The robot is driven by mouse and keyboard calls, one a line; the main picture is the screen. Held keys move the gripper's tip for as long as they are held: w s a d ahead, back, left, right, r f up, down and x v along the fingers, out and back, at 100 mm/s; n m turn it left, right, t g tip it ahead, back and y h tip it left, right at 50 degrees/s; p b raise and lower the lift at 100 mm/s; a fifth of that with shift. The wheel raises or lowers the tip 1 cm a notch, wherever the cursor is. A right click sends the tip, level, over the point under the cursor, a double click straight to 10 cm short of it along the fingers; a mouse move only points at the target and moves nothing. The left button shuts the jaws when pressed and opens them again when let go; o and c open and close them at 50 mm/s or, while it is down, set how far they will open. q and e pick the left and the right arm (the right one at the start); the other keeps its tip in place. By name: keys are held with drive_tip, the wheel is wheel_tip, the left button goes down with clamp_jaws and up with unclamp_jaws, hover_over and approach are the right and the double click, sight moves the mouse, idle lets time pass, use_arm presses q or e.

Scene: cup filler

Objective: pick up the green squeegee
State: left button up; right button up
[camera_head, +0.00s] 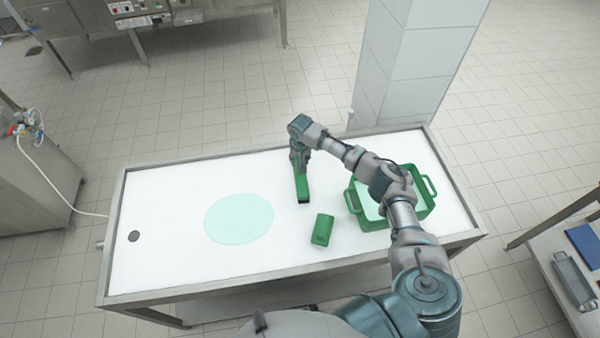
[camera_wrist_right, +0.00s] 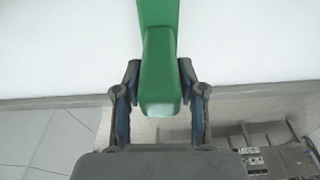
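The green squeegee (camera_head: 302,187) is at the back middle of the white table, right of the pale green disc. My right gripper (camera_head: 298,163) is at its far end, coming down from above. In the right wrist view the green handle (camera_wrist_right: 160,70) runs between the two fingers, whose tips (camera_wrist_right: 160,74) press close along both its sides. The gripper looks shut on it. I cannot tell whether the squeegee touches the table. My left gripper is not in view.
A green block-like item (camera_head: 322,230) lies nearer me on the table (camera_head: 170,240). A green handled bin (camera_head: 427,207) stands at the right, partly behind my right arm. A pale green disc (camera_head: 239,219) lies left of centre. A pillar (camera_head: 410,60) rises behind the table.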

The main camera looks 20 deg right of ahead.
clamp_jaws()
drive_tip(key=shift+w+r, duration=0.1)
drive_tip(key=shift+r, duration=0.3)
wheel_tip(320, 180, up, 2)
drive_tip(key=shift+d+r+b, duration=0.1)
drive_tip(key=shift+r+b, duration=0.1)
drive_tip(key=shift+b, duration=0.1)
drive_tip(key=s+a+r, duration=0.1)
drive_tip(key=s+a, duration=0.9)
drive_tip(key=a, duration=0.2)
drive_tip(key=shift+s+a+r+b, duration=0.2)
drive_tip(key=shift+s+r+b, duration=0.05)
drive_tip(key=shift+r+b, duration=0.2)
drive_tip(key=shift+c, duration=0.7)
unclamp_jaws()
drive_tip(key=shift+f, duration=0.1)
clamp_jaws()
